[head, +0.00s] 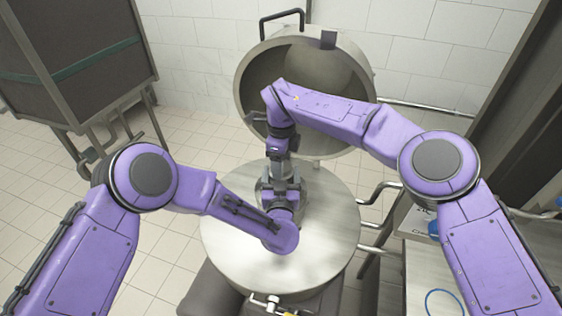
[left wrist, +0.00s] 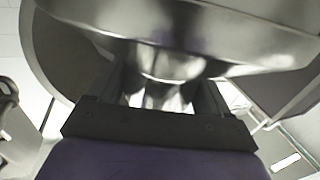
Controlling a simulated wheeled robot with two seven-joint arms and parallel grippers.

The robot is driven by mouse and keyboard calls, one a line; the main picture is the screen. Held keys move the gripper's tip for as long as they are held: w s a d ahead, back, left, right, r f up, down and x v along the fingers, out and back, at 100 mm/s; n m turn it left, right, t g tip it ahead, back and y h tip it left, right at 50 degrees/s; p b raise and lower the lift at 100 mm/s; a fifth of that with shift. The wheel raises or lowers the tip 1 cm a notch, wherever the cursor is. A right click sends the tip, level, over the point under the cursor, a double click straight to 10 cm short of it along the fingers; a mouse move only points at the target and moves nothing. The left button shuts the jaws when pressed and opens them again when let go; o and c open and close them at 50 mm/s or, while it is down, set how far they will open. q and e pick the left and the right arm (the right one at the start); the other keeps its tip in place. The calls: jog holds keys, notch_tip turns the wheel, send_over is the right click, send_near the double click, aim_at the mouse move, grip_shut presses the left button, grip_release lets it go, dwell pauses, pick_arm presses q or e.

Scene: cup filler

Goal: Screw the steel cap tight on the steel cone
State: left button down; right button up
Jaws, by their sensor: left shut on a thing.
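A steel part that looks like the steel cone (left wrist: 200,30) fills the top of the left wrist view, wide above and narrowing to a shiny neck. My left gripper (left wrist: 165,95) is shut on this neck, one dark finger on each side. In the head view the left wrist hides most of that grip. My right gripper (head: 280,172) points down from above over the grey steel parts (head: 266,188) at the middle of the round table. Its fingertips are too small and covered to tell whether they are open. I cannot make out the steel cap apart from the cone.
The round steel table (head: 235,250) has bare room around its rim. Behind it stands a large open steel vessel lid (head: 245,85) with a handle. Bent steel pipes (head: 375,190) and a side bench (head: 420,270) are at the right. A dark cabinet (head: 75,45) is at the left.

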jog(key=m, duration=0.3)
jog(key=o, duration=1.2)
jog(key=shift+c, duration=0.2)
jog(key=shift+r, duration=2.25)
jog(key=shift+o, duration=0.3)
